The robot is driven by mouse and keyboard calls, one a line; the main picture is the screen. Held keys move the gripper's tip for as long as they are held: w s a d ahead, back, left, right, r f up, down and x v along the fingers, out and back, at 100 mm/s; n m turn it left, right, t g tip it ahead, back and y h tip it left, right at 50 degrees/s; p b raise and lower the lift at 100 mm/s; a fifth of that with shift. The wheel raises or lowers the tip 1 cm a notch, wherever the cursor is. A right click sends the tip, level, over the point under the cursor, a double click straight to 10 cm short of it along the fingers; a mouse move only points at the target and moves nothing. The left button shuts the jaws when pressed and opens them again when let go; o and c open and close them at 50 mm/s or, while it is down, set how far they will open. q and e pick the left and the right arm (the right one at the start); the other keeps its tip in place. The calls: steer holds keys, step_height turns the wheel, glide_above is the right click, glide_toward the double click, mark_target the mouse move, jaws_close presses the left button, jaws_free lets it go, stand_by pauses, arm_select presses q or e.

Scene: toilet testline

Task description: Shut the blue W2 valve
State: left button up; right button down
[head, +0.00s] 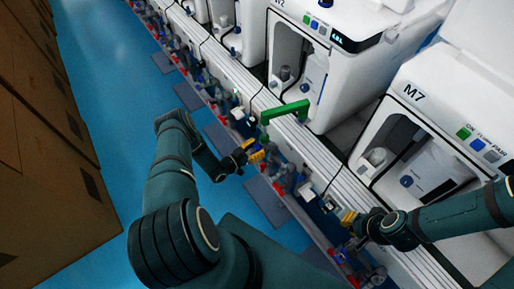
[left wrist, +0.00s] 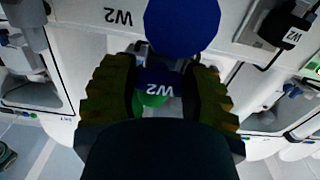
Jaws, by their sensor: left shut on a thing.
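The blue W2 valve handle (left wrist: 160,80) shows between the fingers of my left gripper (left wrist: 158,92) in the left wrist view, with an upside-down W2 label on it. A larger blue round part (left wrist: 183,24) is just beyond it, and a green part (left wrist: 151,99) shows beneath. My left gripper is shut on the valve handle. In the head view my left gripper (head: 253,151) is at the pipe row in the middle; the valve there is too small to make out. My right gripper (head: 349,218) is near the rail below M7; its fingers are too small to judge.
A white machine marked M7 (head: 431,130) stands at the right, beside another white machine (head: 365,22). A green bar (head: 285,112) sticks out above the rail. Brown boxes (head: 38,110) line the left side. The blue floor (head: 112,75) between is clear.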

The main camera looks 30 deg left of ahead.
arm_select(q)
steer(key=shift+m, duration=0.3)
steer(key=o, duration=1.2)
steer(key=v, duration=1.2)
